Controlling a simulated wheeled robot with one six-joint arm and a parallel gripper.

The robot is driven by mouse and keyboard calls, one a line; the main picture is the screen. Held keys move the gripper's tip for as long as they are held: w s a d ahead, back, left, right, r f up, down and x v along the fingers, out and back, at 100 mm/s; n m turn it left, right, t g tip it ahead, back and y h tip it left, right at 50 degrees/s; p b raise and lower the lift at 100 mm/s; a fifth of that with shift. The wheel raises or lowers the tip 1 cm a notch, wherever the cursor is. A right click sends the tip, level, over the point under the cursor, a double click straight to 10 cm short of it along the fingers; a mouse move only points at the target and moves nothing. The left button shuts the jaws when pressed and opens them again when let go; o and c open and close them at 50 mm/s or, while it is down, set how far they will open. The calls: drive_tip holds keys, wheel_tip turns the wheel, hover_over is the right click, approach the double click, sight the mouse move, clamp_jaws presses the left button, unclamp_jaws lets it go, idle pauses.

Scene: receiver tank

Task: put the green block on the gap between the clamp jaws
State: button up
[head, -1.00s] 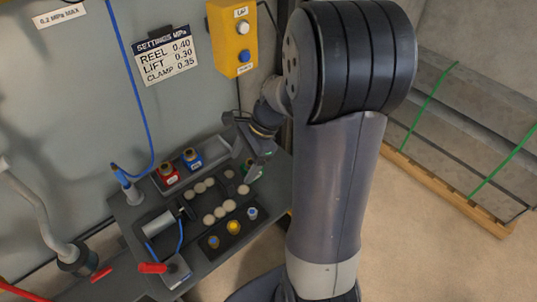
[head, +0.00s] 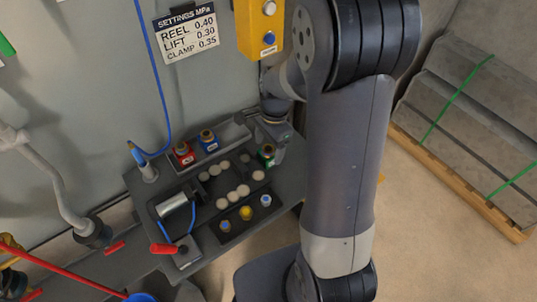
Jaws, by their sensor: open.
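The green block (head: 267,156), with a brass-coloured top, stands upright at the right back of the bench fixture. My gripper (head: 278,146) is open, just behind and to the right of the green block. One finger is close to the block, but I cannot tell whether they touch. The clamp, with its pale cylinder (head: 172,205), lies at the left of the fixture. Its dark jaws (head: 197,193) are small, and the gap between them is hard to make out. No green block shows at the jaws.
A red block (head: 184,155) and a blue block (head: 209,142) stand in the back tray. Several pale discs (head: 232,195) fill the middle. A front tray holds a yellow-topped piece (head: 246,213) between two smaller ones. A red-handled lever (head: 163,248) stands front left.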

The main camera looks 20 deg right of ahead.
sight(269, 148)
wheel_tip(269, 148, down, 4)
drive_tip(key=shift+s+a+r, duration=0.1)
drive_tip(key=shift+r, duration=0.15)
